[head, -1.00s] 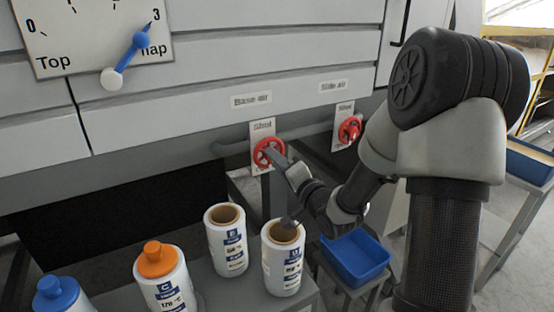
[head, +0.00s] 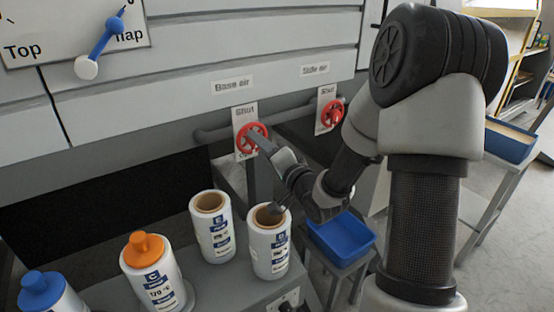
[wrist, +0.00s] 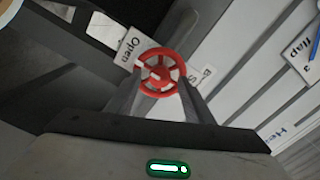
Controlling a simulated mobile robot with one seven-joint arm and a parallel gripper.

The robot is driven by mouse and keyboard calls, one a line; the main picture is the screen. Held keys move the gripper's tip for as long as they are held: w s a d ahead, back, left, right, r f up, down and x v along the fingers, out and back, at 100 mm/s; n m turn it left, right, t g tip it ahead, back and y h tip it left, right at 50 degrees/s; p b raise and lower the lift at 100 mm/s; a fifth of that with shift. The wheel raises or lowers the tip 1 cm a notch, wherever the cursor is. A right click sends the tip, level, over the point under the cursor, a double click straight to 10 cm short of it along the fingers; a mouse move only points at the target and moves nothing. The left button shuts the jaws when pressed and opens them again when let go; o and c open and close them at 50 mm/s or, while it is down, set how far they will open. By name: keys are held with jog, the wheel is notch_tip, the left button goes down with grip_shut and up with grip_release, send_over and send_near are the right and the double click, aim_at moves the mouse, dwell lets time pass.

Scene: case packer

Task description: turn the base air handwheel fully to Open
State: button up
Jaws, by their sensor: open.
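The red base air handwheel (head: 251,138) sits on a white plate below the "Base air" label (head: 232,86). The plate reads "Shut" at its top; its lower part is mostly hidden by my gripper in the head view. My gripper (head: 259,141) reaches the wheel from the lower right. In the wrist view the handwheel (wrist: 162,74) shows between and just beyond the two spread fingers of my gripper (wrist: 160,90), with "Open" on the plate to its upper left. I cannot tell whether the fingers touch the rim.
A second red handwheel (head: 331,112), under a "Side air" label, is to the right. Several white canisters, one with an orange cap (head: 152,275), stand on a grey bench below. A blue bin (head: 342,238) is at lower right.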

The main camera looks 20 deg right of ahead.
jog(key=p+v, duration=1.4)
jog(key=v, duration=0.2)
jog(key=shift+s, duration=0.3)
jog(key=shift+r, duration=0.1)
